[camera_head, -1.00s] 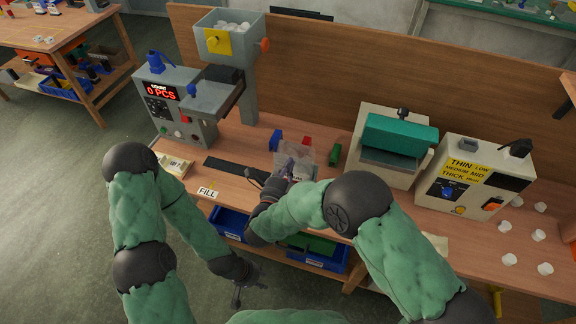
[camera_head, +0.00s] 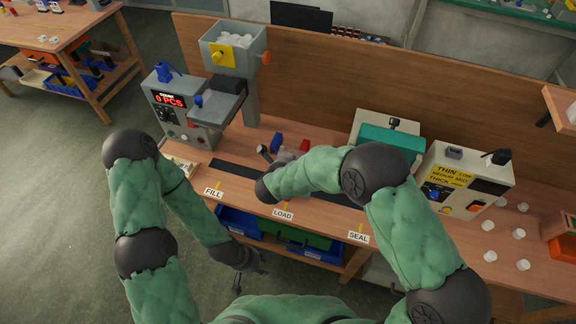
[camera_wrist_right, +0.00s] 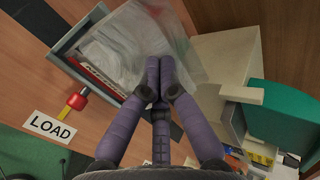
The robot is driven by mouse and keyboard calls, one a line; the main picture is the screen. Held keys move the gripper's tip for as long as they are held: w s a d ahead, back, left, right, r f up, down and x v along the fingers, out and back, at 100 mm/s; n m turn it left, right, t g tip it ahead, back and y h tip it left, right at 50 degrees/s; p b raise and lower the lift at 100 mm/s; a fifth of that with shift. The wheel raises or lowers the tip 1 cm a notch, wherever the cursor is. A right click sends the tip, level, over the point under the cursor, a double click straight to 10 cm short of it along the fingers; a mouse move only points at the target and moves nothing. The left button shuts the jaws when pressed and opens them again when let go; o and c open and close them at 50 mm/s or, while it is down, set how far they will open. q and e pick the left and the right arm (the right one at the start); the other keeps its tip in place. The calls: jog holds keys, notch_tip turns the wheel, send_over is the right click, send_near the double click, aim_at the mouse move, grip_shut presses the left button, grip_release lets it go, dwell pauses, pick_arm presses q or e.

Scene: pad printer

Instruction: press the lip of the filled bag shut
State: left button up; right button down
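The clear plastic bag (camera_wrist_right: 125,35) stands in a grey frame at the load station in the right wrist view. A red part with white lettering (camera_wrist_right: 98,72) shows through or beside its lower side. My right gripper (camera_wrist_right: 160,62) has its fingers together at the bag's film and appears shut on its lip. In the head view my right arm hides most of the bag and the right gripper (camera_head: 266,156). Whether the bag holds anything is unclear. My left gripper (camera_head: 252,280) hangs low in front of the bench, fingers apart and empty.
The counting machine with hopper (camera_head: 185,108) stands at the bench's left, reading 0 PCS. A teal-topped machine (camera_head: 390,138) and the sealer with a THIN/MEDIUM/THICK label (camera_head: 462,180) stand right. White cups (camera_head: 488,226) lie at far right. Blue bins (camera_head: 240,222) sit below.

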pick_arm(q)
jog(key=shift+r, duration=0.35)
pick_arm(e)
jog(key=shift+w+d+f, duration=0.1)
jog(key=shift+w, duration=0.3)
jog(key=shift+f, duration=0.1)
